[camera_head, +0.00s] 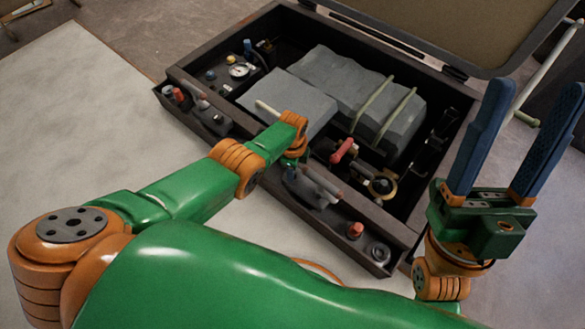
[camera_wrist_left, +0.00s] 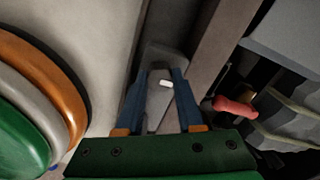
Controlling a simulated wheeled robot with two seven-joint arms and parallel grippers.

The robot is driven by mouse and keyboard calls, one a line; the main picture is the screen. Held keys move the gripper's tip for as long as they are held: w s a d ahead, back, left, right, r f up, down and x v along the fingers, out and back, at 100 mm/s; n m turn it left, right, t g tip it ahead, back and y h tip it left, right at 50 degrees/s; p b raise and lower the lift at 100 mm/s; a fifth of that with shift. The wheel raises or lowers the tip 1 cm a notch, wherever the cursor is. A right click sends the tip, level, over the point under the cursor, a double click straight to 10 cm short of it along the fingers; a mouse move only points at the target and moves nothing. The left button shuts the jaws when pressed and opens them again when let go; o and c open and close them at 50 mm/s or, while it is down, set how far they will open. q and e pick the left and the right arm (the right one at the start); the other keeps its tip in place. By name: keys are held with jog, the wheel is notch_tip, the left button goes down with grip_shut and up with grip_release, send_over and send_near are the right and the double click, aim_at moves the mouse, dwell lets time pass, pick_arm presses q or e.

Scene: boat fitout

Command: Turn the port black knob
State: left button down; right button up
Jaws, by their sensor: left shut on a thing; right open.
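My left gripper (camera_wrist_left: 160,74) has its blue fingers closed on the two sides of a grey lever-like part (camera_wrist_left: 158,98) with a small white mark. In the head view this gripper is mostly hidden by its own wrist, low over the case's front ledge. A dark round knob (camera_head: 217,119) sits on the ledge's left part, and another dark knob (camera_head: 378,252) sits at its right end. I cannot tell which is the port one. My right gripper (camera_head: 538,100) is open and empty, raised at the right of the case.
The open dark case (camera_head: 185,72) holds grey blocks (camera_head: 365,95) with pale straps. Red knobs (camera_head: 355,230) and several levers line the ledge. The pale tabletop (camera_head: 75,110) at left is clear.

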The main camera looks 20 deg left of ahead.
pick_arm(q)
jog(key=c, duration=0.5)
grip_release()
jog(key=shift+c, duration=0.2)
